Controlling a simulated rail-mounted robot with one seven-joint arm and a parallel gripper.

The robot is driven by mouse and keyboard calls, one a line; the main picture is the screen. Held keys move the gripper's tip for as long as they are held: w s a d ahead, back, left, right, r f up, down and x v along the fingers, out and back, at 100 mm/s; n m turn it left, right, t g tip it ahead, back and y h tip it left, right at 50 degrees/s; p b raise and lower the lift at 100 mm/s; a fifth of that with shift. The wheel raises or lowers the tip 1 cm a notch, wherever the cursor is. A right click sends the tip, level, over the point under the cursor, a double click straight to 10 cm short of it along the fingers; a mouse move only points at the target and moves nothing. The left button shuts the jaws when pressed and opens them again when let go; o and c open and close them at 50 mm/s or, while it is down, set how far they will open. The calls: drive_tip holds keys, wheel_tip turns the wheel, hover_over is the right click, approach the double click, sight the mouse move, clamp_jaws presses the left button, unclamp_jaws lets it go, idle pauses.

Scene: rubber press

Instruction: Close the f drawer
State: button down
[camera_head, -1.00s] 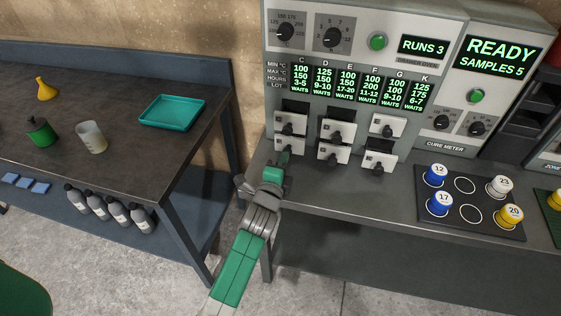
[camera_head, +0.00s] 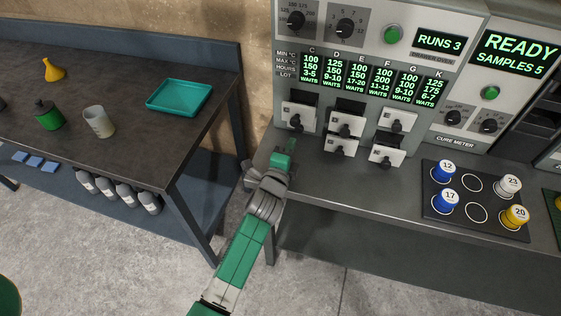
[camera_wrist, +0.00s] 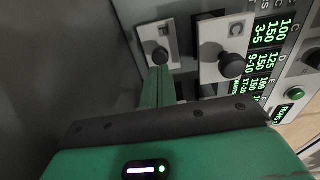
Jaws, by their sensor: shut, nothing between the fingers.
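The f drawer's white front (camera_wrist: 153,38) with a black knob is in the wrist view, left of the drawer marked C (camera_wrist: 238,28). Its letter is too small to read surely; I take it as F by its place below C. It sits farther back than C. In the head view it is hidden below the protruding upper-left drawer (camera_head: 294,110). My gripper (camera_head: 290,146) is shut and empty. In the wrist view its green fingers (camera_wrist: 160,75) reach the f drawer's knob; I cannot tell whether they touch.
Middle drawers (camera_head: 340,144) and right drawers (camera_head: 386,156) stick out with black knobs. The grey bench (camera_head: 340,190) is below. A plate (camera_head: 452,207) with numbered sample pots stands to the right. A dark table (camera_head: 120,150) with a teal tray (camera_head: 180,96) is at left.

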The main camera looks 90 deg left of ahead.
drive_tip(key=v, duration=1)
drive_tip(key=shift+r, duration=0.15)
